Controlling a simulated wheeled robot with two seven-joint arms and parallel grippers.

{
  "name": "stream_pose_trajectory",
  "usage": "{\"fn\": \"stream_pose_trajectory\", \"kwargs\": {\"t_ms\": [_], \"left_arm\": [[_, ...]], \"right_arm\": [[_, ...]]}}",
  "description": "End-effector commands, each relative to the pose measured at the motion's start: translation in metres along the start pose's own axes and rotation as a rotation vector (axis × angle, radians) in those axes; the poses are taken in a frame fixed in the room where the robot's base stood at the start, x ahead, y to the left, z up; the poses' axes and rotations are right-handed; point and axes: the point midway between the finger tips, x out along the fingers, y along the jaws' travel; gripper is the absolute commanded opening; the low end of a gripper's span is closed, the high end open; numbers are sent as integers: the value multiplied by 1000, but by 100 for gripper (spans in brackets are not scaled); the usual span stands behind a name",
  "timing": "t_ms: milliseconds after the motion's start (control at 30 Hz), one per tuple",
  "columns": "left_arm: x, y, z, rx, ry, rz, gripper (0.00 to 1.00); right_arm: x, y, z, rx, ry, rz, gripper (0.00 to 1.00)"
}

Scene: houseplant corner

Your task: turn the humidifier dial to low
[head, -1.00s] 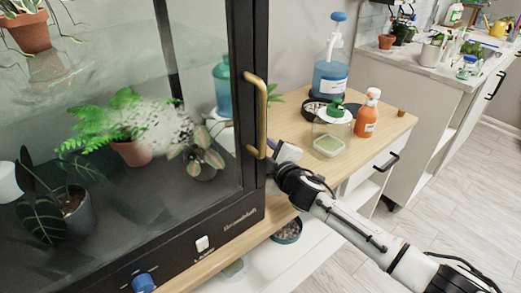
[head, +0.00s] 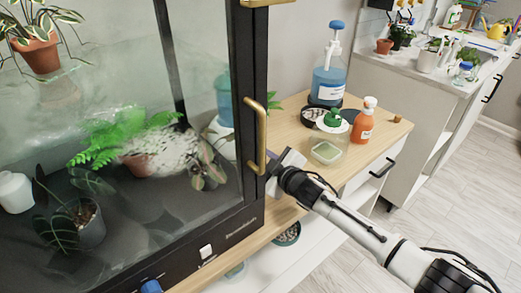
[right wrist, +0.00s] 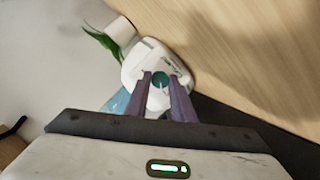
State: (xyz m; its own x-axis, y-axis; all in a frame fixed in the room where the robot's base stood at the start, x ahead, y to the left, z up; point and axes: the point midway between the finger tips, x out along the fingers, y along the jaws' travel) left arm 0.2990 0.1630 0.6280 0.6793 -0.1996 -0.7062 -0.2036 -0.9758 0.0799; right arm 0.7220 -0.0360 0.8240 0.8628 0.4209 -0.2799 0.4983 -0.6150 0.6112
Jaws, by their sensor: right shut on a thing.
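The humidifier stands behind the cabinet's glass in the head view, with a blue tank (head: 224,98) and a white base (head: 221,139) partly covered by the door frame. In the right wrist view its white body (right wrist: 142,62) carries a round teal dial (right wrist: 158,79) with a pale pointer mark. My right gripper (right wrist: 162,84) has a finger on each side of the dial and is shut on it. In the head view the right gripper (head: 286,161) reaches in behind the brass door handle (head: 258,137), and its fingertips are hidden. My left gripper is not in view.
The glass cabinet's black frame (head: 256,70) stands close to my right gripper. Its front has a blue knob (head: 150,286) and a white switch (head: 206,251). A pump bottle (head: 328,75), an orange bottle (head: 363,120) and a green-capped jar (head: 328,140) stand on the wooden top.

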Motion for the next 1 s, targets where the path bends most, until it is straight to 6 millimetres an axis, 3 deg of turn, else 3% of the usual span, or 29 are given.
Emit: {"fn": "stream_pose_trajectory", "kwargs": {"t_ms": [267,633,1000], "left_arm": [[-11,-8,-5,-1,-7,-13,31],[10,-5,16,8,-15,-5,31],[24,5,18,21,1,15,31]], "right_arm": [[0,5,1,241,9,-84,0],[2,3,6,558,27,-192,0],[2,5,6,777,35,-266,0]]}}
